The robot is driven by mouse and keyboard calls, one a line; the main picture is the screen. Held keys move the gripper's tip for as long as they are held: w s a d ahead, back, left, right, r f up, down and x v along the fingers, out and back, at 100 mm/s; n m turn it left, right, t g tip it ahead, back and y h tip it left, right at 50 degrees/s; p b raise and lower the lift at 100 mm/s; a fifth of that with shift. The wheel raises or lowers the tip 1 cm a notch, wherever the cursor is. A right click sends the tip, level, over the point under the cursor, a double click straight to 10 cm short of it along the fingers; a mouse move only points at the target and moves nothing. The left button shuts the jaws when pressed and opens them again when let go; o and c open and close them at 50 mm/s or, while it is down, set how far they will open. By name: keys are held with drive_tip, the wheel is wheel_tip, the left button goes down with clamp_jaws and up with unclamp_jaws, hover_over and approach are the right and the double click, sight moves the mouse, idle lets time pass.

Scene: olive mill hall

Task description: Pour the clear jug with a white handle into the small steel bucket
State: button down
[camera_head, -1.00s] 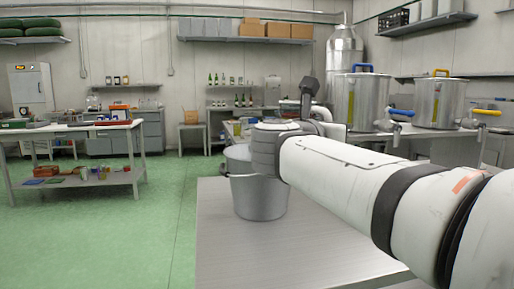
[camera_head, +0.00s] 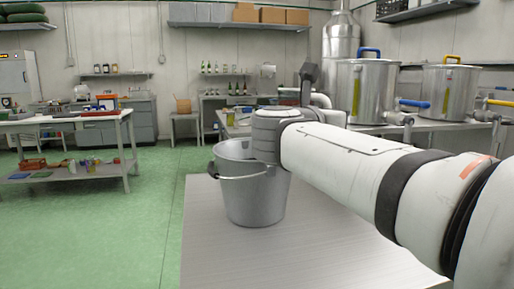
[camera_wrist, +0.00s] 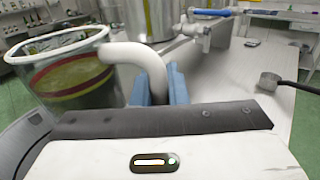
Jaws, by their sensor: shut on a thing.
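The clear jug (camera_wrist: 52,62) is at the left of the wrist view, with yellow-green liquid low inside and a reddish band around it. Its white handle (camera_wrist: 135,53) curves between the blue fingers of my gripper (camera_wrist: 156,82), which is shut on it. The steel bucket (camera_head: 254,200) stands upright on the metal table in the head view, partly behind my wrist. A grey curved surface below the jug in the wrist view may be the bucket.
The metal table (camera_head: 320,250) is bare around the bucket. A small metal pan (camera_wrist: 271,80) with a dark handle lies at the right in the wrist view. Large steel vats (camera_head: 362,95) with taps stand behind to the right. Green floor is open on the left.

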sight(298, 98)
drive_tip(key=w+a+r+n+p, duration=0.1)
drive_tip(key=r+n+p, duration=0.1)
drive_tip(key=p, duration=0.4)
drive_tip(key=a+r+n+p, duration=0.1)
drive_tip(key=p, duration=0.5)
drive_tip(key=w+a+r+n+g+p, duration=0.1)
drive_tip(key=r+n+p, duration=0.1)
drive_tip(key=p, duration=0.5)
drive_tip(key=shift+w+a+r+n, duration=0.15)
drive_tip(key=shift+w+r+n, duration=0.15)
drive_tip(key=shift+w, duration=0.05)
drive_tip(key=shift+w+a+f+p, duration=0.1)
drive_tip(key=shift+w+f+p, duration=0.05)
drive_tip(key=shift+p, duration=0.15)
drive_tip(key=shift+w+a+f+n+g+p, duration=0.3)
drive_tip(key=shift+n+p, duration=0.4)
drive_tip(key=shift+p, duration=1.15)
drive_tip(key=shift+w+a+f+n+g+p, duration=0.1)
drive_tip(key=shift+w+a+n+p, duration=0.45)
drive_tip(key=shift+p, duration=1.25)
drive_tip(key=shift+f+n+p, duration=0.65)
drive_tip(key=shift+n+p, duration=0.2)
drive_tip(key=shift+p, duration=0.75)
drive_tip(key=shift+w+a+n+g+p, duration=0.4)
drive_tip(key=shift+n+p, duration=0.4)
drive_tip(key=shift+p, duration=1.85)
drive_tip(key=shift+w+a+f+n+p, duration=0.15)
drive_tip(key=shift+w+a+n+p, duration=0.45)
drive_tip(key=shift+p, duration=1.7)
